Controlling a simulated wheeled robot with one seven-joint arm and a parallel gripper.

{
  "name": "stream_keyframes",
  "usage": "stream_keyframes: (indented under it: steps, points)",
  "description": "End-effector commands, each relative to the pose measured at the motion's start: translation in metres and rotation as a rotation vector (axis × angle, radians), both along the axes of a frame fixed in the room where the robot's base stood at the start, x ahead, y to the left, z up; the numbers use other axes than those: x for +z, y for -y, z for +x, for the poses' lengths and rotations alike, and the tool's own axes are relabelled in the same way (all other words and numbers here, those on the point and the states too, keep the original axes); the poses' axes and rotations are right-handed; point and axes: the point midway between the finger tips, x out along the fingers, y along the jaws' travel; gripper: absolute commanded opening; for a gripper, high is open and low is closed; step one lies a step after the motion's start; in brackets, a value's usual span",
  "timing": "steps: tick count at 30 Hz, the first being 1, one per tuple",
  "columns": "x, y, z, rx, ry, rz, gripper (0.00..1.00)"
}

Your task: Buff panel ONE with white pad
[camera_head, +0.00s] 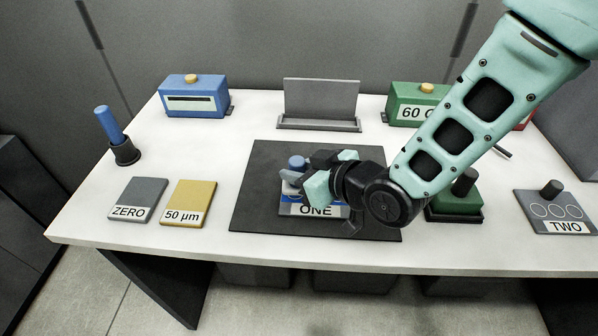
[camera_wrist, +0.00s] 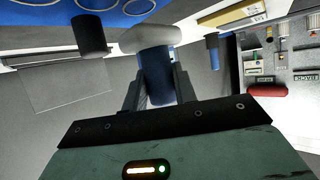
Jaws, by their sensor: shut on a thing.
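Panel ONE (camera_head: 315,211) lies on a dark mat (camera_head: 262,160) at the middle of the table, mostly hidden by my gripper. In the wrist view the panel is blue with pale rings (camera_wrist: 72,7) and a black knob (camera_wrist: 88,36). My gripper (camera_head: 312,172) is over the panel and shut on the blue handle (camera_wrist: 156,78) of the white pad (camera_wrist: 150,38). The pad is at the far end of the handle, close to the panel's face. I cannot tell if they touch.
A ZERO plate (camera_head: 138,197) and a 50 µm plate (camera_head: 188,200) lie left of the mat. A blue-handled tool (camera_head: 109,124) stands in a black holder. Blue (camera_head: 193,98) and green (camera_head: 405,98) boxes stand behind. Panel TWO (camera_head: 552,208) and a green block (camera_head: 455,203) are right.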

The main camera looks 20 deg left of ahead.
Motion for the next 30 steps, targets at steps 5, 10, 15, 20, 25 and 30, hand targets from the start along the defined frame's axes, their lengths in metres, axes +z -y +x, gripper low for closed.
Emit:
stream_keyframes:
  steps: [5,10,15,20,25,30]
  points:
    - [0.017,0.000,0.000,-0.001,0.001,0.002,0.00]
    - [0.030,0.000,0.000,0.000,0.000,0.001,0.00]
    - [0.040,0.000,0.000,0.001,0.000,0.001,0.00]
    - [0.040,0.000,0.000,0.001,0.000,0.001,0.00]
    - [0.040,0.000,0.000,0.001,0.000,0.001,0.00]
    - [0.040,0.001,0.001,-0.002,0.000,0.001,0.00]
